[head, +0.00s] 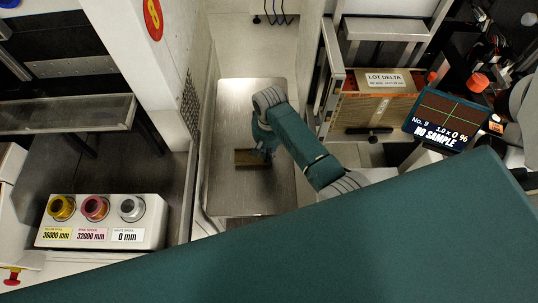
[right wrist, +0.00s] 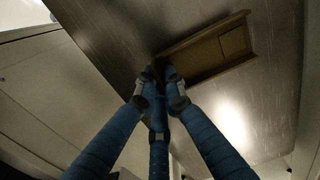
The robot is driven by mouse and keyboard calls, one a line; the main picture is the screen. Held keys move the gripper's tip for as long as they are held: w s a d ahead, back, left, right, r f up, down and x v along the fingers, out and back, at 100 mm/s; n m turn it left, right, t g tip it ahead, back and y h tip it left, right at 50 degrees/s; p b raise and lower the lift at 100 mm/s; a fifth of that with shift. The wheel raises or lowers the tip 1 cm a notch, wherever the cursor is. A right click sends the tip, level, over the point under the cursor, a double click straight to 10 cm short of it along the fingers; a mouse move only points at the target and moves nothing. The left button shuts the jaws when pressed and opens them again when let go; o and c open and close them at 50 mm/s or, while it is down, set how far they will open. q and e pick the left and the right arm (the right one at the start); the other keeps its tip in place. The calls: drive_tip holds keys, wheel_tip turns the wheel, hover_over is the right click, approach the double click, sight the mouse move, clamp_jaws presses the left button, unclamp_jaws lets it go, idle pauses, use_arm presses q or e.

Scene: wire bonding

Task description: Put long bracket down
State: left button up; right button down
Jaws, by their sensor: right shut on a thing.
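The long bracket (head: 246,158) is a flat brown piece over the brushed metal plate in the middle of the head view. In the right wrist view the bracket (right wrist: 208,50) shows as a long brown frame reaching up and to the right from my fingertips. My right gripper (head: 263,152) is shut on the bracket's near end; its fingers (right wrist: 160,80) meet there in the right wrist view. The bracket lies close over the metal plate (head: 235,100); I cannot tell whether it touches. My left gripper is not in view.
The plate is otherwise bare. A white wall stands at its left, and an open case labelled LOT DELTA (head: 374,100) at its right. A white box with three spools (head: 100,235) is at lower left. A screen (head: 447,118) reads NO SAMPLE.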

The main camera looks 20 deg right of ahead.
drive_tip(key=shift+w+f, duration=0.1)
drive_tip(key=shift+f, duration=0.65)
drive_tip(key=shift+f, duration=0.15)
drive_tip(key=c, duration=1.9)
unclamp_jaws()
drive_tip(key=shift+o, duration=0.2)
wheel_tip(320, 180, up, 12)
drive_tip(key=shift+r+p, duration=0.2)
drive_tip(key=shift+p, duration=0.15)
drive_tip(key=shift+f, duration=0.1)
